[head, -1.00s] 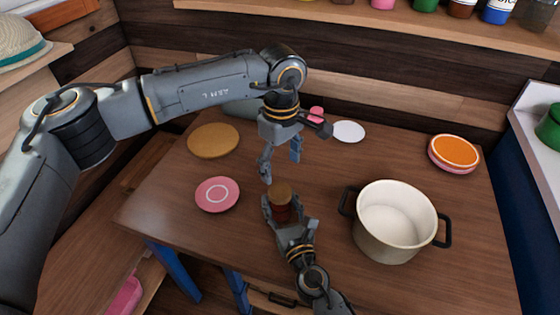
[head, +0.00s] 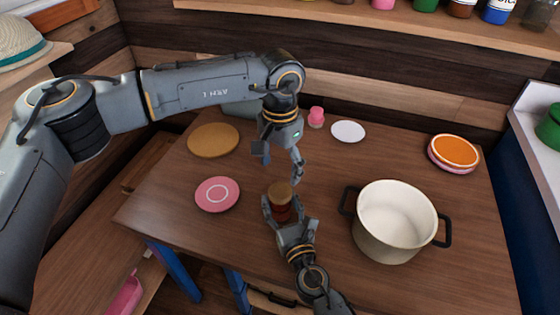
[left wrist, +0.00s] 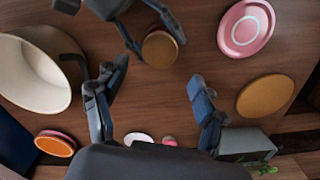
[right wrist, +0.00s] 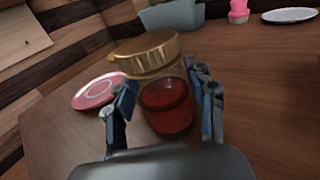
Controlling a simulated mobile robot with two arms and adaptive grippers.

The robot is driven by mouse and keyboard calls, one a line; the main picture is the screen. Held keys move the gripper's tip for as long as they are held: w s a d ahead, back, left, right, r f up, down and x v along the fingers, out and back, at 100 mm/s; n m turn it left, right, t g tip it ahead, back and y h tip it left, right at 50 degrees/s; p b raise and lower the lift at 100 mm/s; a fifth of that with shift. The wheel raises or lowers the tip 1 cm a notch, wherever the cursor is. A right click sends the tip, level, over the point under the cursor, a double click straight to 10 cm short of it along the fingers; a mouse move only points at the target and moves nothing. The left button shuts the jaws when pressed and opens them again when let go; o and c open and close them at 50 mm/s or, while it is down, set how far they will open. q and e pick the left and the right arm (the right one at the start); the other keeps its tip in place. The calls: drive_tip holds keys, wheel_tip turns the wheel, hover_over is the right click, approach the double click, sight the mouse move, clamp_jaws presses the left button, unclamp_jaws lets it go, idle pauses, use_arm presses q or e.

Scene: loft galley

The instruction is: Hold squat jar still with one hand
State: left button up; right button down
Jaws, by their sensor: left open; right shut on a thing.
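The squat jar (head: 282,212) has a gold-brown lid (head: 280,191) and dark red contents. It stands upright on the table, and it also shows close up in the right wrist view (right wrist: 168,105). My right gripper (head: 285,207) is shut on the jar's body, with one finger on each side, below the lid. My left gripper (head: 280,165) is open and empty above the jar, pointing down. In the left wrist view the jar's lid (left wrist: 160,49) lies beyond the gap between the open fingers (left wrist: 152,95).
A cream pot (head: 395,225) with dark handles stands right of the jar. A pink plate (head: 217,194) and a tan round mat (head: 213,140) lie to the left. A white plate (head: 348,131), a pink item (head: 316,117) and an orange-topped stack (head: 454,152) are farther back.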

sight(280, 190)
use_arm(q)
wheel_tip(280, 190, down, 7)
drive_tip(key=shift+f, duration=0.1)
idle(0.3)
